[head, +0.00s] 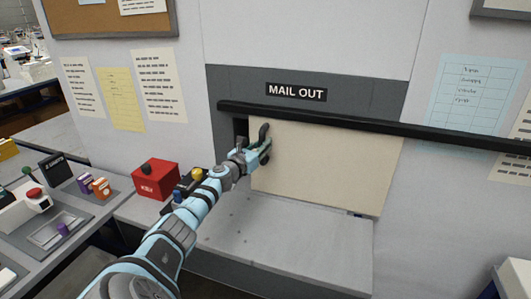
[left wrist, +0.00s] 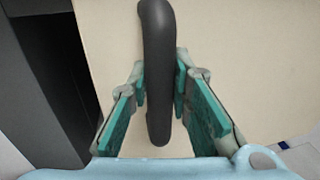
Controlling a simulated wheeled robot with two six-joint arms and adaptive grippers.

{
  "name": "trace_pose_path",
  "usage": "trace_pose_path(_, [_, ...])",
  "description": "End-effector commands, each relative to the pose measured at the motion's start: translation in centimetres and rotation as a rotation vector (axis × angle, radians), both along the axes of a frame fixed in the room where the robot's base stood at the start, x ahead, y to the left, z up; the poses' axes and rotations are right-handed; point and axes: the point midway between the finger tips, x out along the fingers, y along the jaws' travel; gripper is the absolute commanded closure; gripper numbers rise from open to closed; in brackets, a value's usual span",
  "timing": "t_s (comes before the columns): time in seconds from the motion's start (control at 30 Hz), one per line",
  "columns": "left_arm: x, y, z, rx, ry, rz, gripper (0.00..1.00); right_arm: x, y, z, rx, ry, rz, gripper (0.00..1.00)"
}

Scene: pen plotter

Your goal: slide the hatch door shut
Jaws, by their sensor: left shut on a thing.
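The cream hatch door (head: 325,165) hangs under a black rail (head: 370,128) below the "MAIL OUT" sign (head: 296,92). It covers most of the opening; a dark gap (head: 241,130) shows at its left edge, and the gap also shows at the left of the left wrist view (left wrist: 45,75). A dark curved handle (left wrist: 158,70) stands upright on the door's left part. My left gripper (head: 262,152) is at the handle, and in the left wrist view its teal-padded fingers (left wrist: 160,90) are closed around the handle from both sides. My right gripper is not in view.
A grey shelf (head: 290,240) juts out below the door. To the left stand a red box (head: 155,179) and a grey workbench (head: 75,215) with several small items. Papers hang on the wall at both sides.

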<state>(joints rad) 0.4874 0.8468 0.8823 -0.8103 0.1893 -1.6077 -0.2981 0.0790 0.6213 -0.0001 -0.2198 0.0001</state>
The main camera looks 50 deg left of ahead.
Motion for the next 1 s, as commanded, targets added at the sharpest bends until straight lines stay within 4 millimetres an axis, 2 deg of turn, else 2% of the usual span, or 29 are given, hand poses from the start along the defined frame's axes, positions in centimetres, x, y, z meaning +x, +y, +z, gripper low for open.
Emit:
trace_pose_path(0.03, [-0.4, 1.1, -0.4, 0.004, -0.004, 0.004, 1.0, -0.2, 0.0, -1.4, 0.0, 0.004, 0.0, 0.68])
trace_pose_path(0.2, [-2.3, 4.6, -0.5, 0.006, -0.006, 0.009, 1.0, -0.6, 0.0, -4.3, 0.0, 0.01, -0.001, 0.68])
trace_pose_path(0.4, [-4.0, 7.6, -0.2, 0.006, -0.009, 0.009, 1.0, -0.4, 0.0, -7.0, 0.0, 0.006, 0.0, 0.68])
trace_pose_path(0.6, [-4.9, 8.7, 0.1, 0.002, -0.006, 0.008, 1.0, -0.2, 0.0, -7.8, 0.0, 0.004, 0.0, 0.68])
trace_pose_path(0.97, [-5.2, 9.1, 0.4, 0.002, -0.004, 0.013, 1.0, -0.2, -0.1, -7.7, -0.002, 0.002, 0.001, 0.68])
trace_pose_path(1.0, [-5.2, 9.1, 0.4, 0.002, -0.004, 0.013, 0.77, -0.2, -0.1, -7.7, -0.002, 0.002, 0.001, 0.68])
